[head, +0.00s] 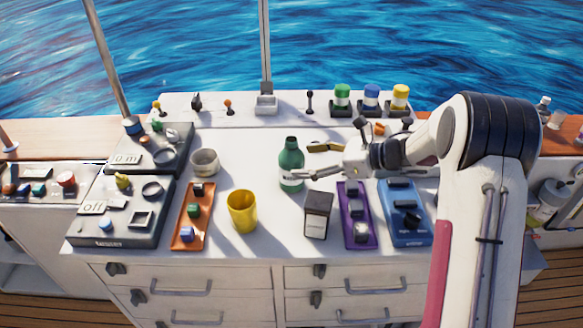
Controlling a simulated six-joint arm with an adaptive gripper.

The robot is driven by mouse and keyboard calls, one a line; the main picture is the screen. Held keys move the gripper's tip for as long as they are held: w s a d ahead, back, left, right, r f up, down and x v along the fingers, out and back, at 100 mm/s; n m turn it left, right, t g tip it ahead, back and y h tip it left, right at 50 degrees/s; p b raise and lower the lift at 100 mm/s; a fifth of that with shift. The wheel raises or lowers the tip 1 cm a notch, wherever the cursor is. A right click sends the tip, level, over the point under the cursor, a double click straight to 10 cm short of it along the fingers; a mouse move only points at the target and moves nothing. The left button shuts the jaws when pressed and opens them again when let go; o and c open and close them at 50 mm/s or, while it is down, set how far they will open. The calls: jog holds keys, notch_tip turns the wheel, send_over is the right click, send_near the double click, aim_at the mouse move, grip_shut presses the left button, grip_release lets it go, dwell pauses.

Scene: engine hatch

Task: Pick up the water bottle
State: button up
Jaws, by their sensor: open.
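A green bottle (291,157) with a pale label stands upright near the middle of the white counter. I take it to be the water bottle. My gripper (303,162) comes in from the right, with its fingers spread and pointing left at the bottle. The near finger's tip overlaps the label area in the picture, and the far finger is at the upper right of the bottle. I cannot tell whether either finger touches it.
A yellow cup (243,211), a grey bowl (205,162) and a dark box (317,214) stand nearby. Orange (181,236), purple (355,232) and blue (405,236) trays lie along the front. Control boxes (118,225) fill the left. Free room lies left of the bottle.

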aim_at(292, 161)
jog(key=shift+w+a, duration=0.1)
jog(key=shift+a, duration=0.05)
jog(key=shift+w+x, duration=0.15)
jog(key=shift+x, duration=1.1)
jog(key=shift+w+x, duration=0.15)
jog(key=shift+x, duration=1.1)
jog(key=shift+f, duration=0.15)
jog(key=c, duration=1.5)
